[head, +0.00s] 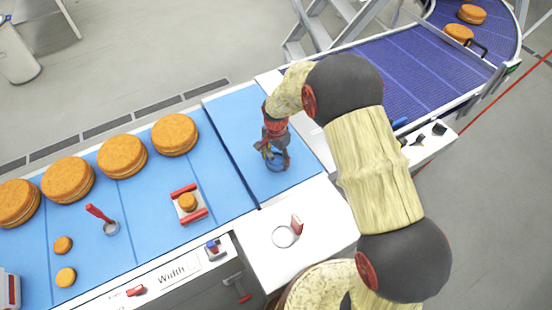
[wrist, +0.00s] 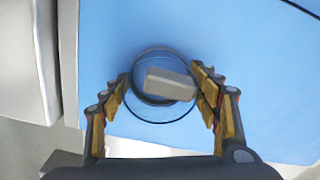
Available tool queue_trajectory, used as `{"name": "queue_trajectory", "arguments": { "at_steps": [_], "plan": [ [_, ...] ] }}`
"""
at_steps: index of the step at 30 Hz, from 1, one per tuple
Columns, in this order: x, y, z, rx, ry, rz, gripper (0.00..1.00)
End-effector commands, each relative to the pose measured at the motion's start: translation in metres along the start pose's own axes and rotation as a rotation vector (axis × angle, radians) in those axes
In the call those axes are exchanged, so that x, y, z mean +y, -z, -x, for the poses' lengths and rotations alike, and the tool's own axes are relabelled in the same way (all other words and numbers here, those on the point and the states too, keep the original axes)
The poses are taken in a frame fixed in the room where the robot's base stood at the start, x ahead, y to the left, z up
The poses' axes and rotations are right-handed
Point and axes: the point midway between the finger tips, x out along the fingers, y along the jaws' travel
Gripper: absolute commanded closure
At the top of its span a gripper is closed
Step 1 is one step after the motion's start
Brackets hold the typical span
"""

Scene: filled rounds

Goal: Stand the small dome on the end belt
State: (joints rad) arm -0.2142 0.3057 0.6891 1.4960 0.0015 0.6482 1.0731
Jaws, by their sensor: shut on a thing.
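The small dome (wrist: 131,101) is clear, with a round rim and a grey block-like knob (wrist: 170,84) on top. My gripper (wrist: 162,87) is shut on it, with its fingers on either side. In the head view my gripper (head: 274,146) points down over the end belt (head: 237,112), a short blue belt. The dome shows there as a faint clear shape (head: 278,164), partly hidden by the fingers. It looks upright, at or just above the belt; I cannot tell whether it touches.
A blue belt (head: 225,180) to the left carries large filled rounds (head: 122,156), small rounds (head: 63,244) and a red-handled holder (head: 188,214) with a small round. A white surface (head: 325,215) with a round ring lies in front. The end belt around the dome is clear.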

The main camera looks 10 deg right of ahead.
Motion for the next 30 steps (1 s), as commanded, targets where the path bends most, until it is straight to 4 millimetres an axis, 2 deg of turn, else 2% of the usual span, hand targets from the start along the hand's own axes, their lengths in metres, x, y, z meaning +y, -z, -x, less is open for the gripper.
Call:
{"name": "queue_trajectory", "arguments": {
  "at_steps": [1,2,11,23,26,30],
  "plan": [
    [0.0,0.0,-0.003,0.0,-0.001,0.0,0.6],
    [0.0,0.0,-0.003,0.0,-0.001,0.0,0.38],
    [0.0,0.0,-0.002,0.0,-0.001,0.0,0.21],
    [0.0,0.0,0.003,0.0,0.0,0.0,0.2],
    [-0.001,0.001,0.015,0.001,0.002,0.0,0.2],
    [-0.001,0.001,0.042,0.002,0.004,0.0,0.2]
  ]
}}
